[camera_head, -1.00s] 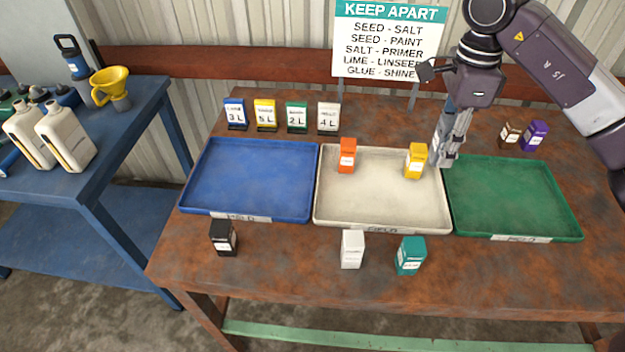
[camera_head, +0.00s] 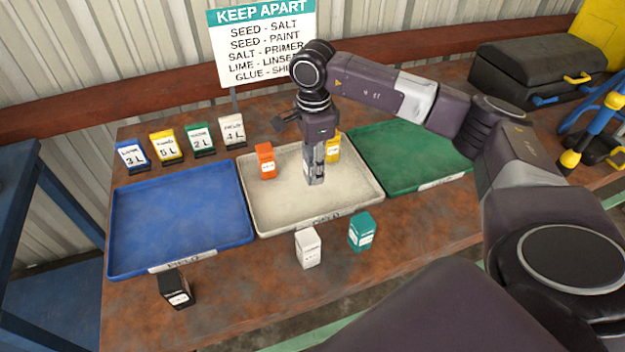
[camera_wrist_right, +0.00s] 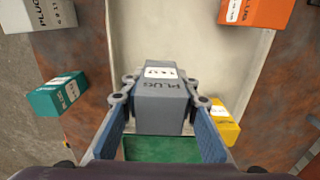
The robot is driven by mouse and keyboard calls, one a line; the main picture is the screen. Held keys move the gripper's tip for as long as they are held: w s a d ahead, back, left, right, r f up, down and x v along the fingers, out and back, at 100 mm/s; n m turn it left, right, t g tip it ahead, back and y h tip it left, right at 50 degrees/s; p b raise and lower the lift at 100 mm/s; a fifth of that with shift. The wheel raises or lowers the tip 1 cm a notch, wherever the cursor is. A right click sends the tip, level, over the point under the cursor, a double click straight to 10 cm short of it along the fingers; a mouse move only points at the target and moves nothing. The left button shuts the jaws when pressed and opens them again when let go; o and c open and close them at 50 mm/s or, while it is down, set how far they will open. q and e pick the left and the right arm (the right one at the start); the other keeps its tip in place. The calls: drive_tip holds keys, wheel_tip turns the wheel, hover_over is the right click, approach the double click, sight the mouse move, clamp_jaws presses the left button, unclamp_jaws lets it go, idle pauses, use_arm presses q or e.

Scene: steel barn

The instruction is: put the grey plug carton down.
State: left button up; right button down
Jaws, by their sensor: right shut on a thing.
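The grey plug carton (camera_wrist_right: 162,108) is between the fingers of my right gripper (camera_wrist_right: 162,92) in the wrist view, with its label facing the camera. In the head view, my right gripper (camera_head: 314,168) points down over the cream tray (camera_head: 268,217), right of its middle, with the grey carton (camera_head: 315,178) at its fingertips. I cannot tell whether the carton touches the tray floor. An orange carton (camera_head: 265,161) and a yellow carton (camera_head: 333,147) stand in the cream tray, on either side of the gripper. My left gripper is not in view.
A blue tray (camera_head: 180,220) lies left and a green tray (camera_head: 410,158) right. White (camera_head: 308,247), teal (camera_head: 361,231) and black (camera_head: 175,288) cartons stand in front. Several volume cards stand behind, below a keep-apart sign (camera_head: 262,45). The cream tray's front middle is clear.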

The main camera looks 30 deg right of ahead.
sight(313, 194)
drive_tip(key=shift+f, duration=0.85)
wheel_tip(313, 194, down, 4)
drive_tip(key=shift+f+p, duration=0.15)
drive_tip(key=shift+p, duration=0.4)
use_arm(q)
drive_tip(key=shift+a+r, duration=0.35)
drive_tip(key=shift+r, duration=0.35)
use_arm(e)
drive_tip(key=shift+f, duration=0.1)
drive_tip(key=c, duration=1.5)
unclamp_jaws()
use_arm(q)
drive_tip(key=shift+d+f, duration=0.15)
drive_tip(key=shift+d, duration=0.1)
